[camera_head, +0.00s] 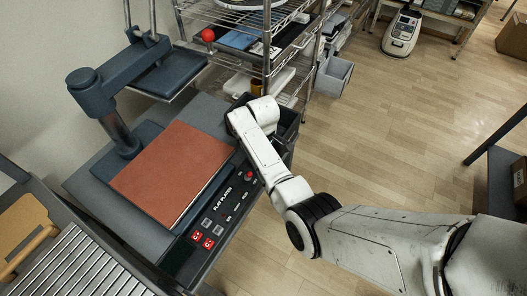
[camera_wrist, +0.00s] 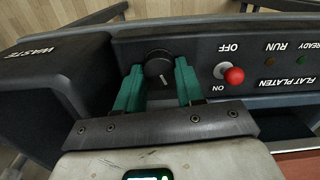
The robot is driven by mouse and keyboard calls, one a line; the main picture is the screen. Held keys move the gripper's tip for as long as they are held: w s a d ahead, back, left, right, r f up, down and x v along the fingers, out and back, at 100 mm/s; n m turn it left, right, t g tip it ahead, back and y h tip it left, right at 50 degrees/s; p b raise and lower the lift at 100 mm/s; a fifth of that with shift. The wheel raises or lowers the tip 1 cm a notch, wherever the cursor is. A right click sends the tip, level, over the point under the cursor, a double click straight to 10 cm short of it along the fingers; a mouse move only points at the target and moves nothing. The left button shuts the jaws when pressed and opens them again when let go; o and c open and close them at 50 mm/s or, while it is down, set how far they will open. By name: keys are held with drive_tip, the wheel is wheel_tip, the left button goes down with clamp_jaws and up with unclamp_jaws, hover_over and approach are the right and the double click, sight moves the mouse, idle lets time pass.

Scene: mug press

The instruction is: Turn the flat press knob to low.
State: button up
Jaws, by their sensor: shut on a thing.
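The flat press knob (camera_wrist: 158,65) is a round black dial with a pale pointer mark, at the top middle of the wrist view. The mark points toward the bottom of that view, leaning slightly. My gripper (camera_wrist: 160,74) has its two green fingers closed on the knob, one on each side. No low or high lettering can be read around the knob. In the head view my wrist hides the knob and the fingers. The flat press control panel (camera_head: 213,222) runs along the right front edge of the press, with the brown platen pad (camera_head: 172,168) behind it.
A red-tipped OFF/ON toggle (camera_wrist: 233,75) stands right of the knob in the wrist view. A dark WASTE bin (camera_wrist: 50,80) is close on the left. A wire shelf (camera_head: 268,50) stands behind my wrist. Open wooden floor (camera_head: 400,120) lies to the right.

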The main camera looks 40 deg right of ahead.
drive_tip(key=n+p, duration=0.2)
drive_tip(key=n, duration=0.3)
drive_tip(key=shift+r, duration=0.1)
drive_tip(key=shift+n, duration=0.4)
drive_tip(key=o, duration=1)
drive_tip(key=shift+o, duration=0.2)
wheel_tip(320, 180, up, 11)
drive_tip(key=shift+a+f, duration=0.1)
drive_tip(key=shift+f, duration=0.15)
idle(0.3)
